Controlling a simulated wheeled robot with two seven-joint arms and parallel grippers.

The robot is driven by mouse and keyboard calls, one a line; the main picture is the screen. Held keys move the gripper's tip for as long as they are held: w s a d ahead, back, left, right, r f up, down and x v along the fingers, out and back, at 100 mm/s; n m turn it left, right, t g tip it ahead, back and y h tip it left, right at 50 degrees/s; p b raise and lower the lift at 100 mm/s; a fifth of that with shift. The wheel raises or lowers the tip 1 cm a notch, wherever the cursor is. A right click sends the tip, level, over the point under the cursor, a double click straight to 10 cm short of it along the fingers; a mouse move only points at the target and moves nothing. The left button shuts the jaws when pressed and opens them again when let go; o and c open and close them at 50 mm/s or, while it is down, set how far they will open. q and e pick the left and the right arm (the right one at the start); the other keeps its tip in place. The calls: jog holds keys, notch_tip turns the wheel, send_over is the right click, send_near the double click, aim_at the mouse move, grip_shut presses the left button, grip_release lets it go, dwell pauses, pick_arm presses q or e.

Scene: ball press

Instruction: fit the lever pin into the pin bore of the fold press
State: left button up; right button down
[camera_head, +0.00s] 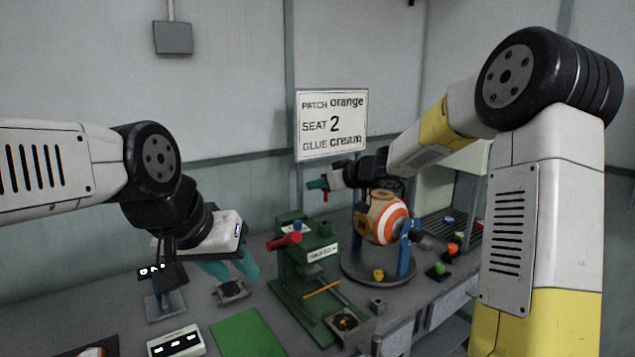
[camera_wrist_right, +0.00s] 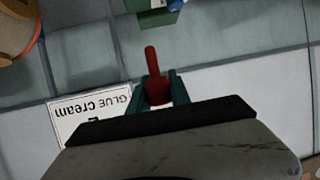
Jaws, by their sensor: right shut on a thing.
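The lever pin (camera_wrist_right: 152,62) is a red rod with a rounded end. In the right wrist view it stands out between the two teal fingers of my right gripper (camera_wrist_right: 160,92), which is shut on it. In the head view my right gripper (camera_head: 322,186) is in the air above the fold press, and only a bit of red shows there. The fold press (camera_head: 296,270) is a green frame on the bench with a red part on top. Its pin bore cannot be made out. My left gripper (camera_head: 231,268) hangs left of the press with teal fingers apart and empty.
A striped ball (camera_head: 384,222) sits in a round stand with blue posts (camera_head: 404,255) right of the press. A sign (camera_head: 331,125) stands behind. Small coloured pieces are at the right.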

jog(key=shift+s+a+r+n+g+y, duration=0.1)
jog(key=shift+a+r+n+g+y, duration=0.3)
jog(key=shift+n+g+y, duration=0.35)
jog(key=shift+s+d+f, duration=0.1)
jog(key=shift+f, duration=2.8)
jog(key=shift+f, duration=2.3)
jog(key=c, duration=1.1)
grip_release()
jog(key=v, duration=0.7)
jog(key=shift+s+d+r, duration=0.15)
jog(key=shift+s+d, duration=0.1)
